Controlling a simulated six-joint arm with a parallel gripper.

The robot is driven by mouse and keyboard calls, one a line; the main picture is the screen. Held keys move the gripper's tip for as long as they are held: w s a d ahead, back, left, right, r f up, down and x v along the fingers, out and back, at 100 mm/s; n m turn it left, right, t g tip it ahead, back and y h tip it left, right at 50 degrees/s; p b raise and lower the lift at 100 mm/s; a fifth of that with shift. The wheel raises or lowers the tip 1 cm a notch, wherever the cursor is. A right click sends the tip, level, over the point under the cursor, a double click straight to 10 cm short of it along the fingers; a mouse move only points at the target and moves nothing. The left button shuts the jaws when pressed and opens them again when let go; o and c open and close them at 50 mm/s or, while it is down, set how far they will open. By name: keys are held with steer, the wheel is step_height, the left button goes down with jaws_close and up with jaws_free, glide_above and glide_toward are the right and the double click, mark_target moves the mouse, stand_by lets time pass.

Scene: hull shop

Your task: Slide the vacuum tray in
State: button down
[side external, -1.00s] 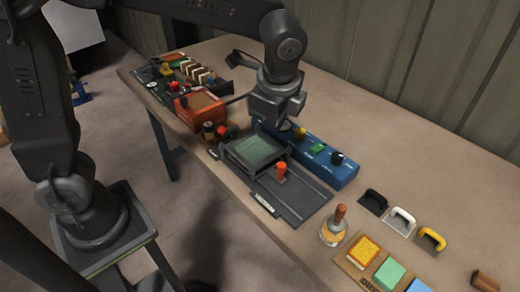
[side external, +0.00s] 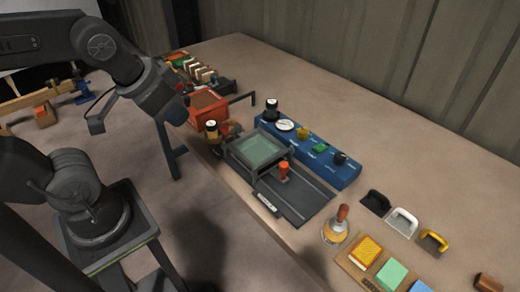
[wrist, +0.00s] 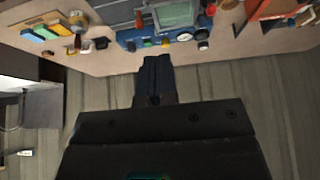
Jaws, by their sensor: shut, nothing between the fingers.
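A dark frame with a pale green window (side external: 259,148) stands on the bench. In front of it is a dark flat base with rails (side external: 308,197), reaching toward the lower right. An upright orange knob (side external: 284,171) stands at the frame's near right side; I take it as the tray's handle, but the tray's edges are not distinct. My gripper (wrist: 154,60) is shut and empty. In the side view it is over the bench's left edge, apart from the frame, its fingertips unclear.
A blue panel (side external: 345,176) with knobs lies behind the frame. A red box (side external: 208,107) and a jar (side external: 211,130) are to its left. A wooden-handled tool (side external: 339,225), coloured blocks (side external: 390,274) and handled pieces (side external: 403,221) are at right. The bench behind the panel is clear.

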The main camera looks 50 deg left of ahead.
steer(key=w+d+r+m+g+y, duration=0.1)
steer(key=w+d+m+g, duration=0.15)
steer(key=w, duration=0.45)
steer(key=w+d+r+m+g, duration=0.2)
steer(key=w+d+m, duration=0.15)
steer(key=w, duration=0.45)
steer(key=w+d+f+m+g+y, duration=0.1)
steer(key=w+d+f+m+g, duration=0.15)
steer(key=w+d+f, duration=0.35)
steer(key=w+d+f+m+y, duration=0.2)
steer(key=w+d+f+m, duration=0.25)
steer(key=f, duration=0.35)
steer(key=shift+g, duration=0.3)
steer(key=x, duration=0.9)
steer(key=shift+w+d+f, duration=0.1)
steer(key=shift+d, duration=0.2)
steer(key=shift+s+a, duration=0.25)
steer(key=shift+a, duration=0.3)
steer(key=shift+s+a, duration=0.25)
steer(key=shift+a, duration=0.25)
steer(key=shift+s+a, duration=0.4)
steer(key=shift+a, duration=0.3)
